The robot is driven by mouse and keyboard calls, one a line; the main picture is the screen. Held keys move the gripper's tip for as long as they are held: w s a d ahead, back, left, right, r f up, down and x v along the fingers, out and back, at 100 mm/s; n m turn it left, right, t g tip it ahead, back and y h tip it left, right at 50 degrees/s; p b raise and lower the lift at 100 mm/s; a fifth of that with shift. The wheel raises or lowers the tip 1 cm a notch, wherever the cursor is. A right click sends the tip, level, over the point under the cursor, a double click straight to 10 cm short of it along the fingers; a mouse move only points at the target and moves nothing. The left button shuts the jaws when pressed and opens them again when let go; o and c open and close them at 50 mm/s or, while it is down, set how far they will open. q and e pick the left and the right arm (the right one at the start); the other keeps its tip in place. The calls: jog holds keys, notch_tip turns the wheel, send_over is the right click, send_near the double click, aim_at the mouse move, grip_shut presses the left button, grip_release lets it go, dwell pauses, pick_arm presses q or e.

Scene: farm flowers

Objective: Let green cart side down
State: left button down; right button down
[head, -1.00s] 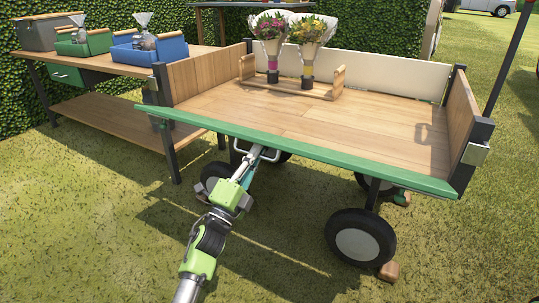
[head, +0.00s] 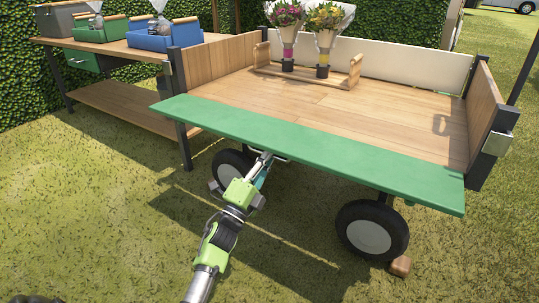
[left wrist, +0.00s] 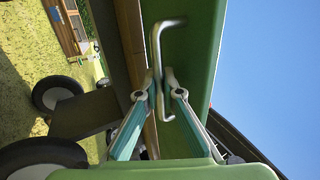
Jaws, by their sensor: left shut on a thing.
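The cart's green side (head: 310,142) runs along the near edge of the wooden bed and leans outward, its broad upper face showing. In the left wrist view its green underside (left wrist: 192,50) carries a pale bent-bar handle (left wrist: 155,45). My left gripper (head: 261,162) is below the green side. It also shows in the left wrist view (left wrist: 160,88), its fingers closed about the lower part of the handle. The fingertips are partly hidden under the panel in the head view. My right gripper is not in view.
The cart bed (head: 345,105) holds a wooden carrier (head: 300,86) with two bouquets. A cart wheel (head: 371,230) stands near right, with a wooden chock (head: 400,266) beside it. A wooden table (head: 118,55) with crates stands left. The near grass is open.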

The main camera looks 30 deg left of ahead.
pick_arm(q)
jog(key=shift+a+r, duration=0.1)
jog(key=c, duration=2.5)
grip_release()
jog(key=shift+s, duration=0.1)
jog(key=shift+r, duration=0.1)
notch_tip(320, 180, up, 10)
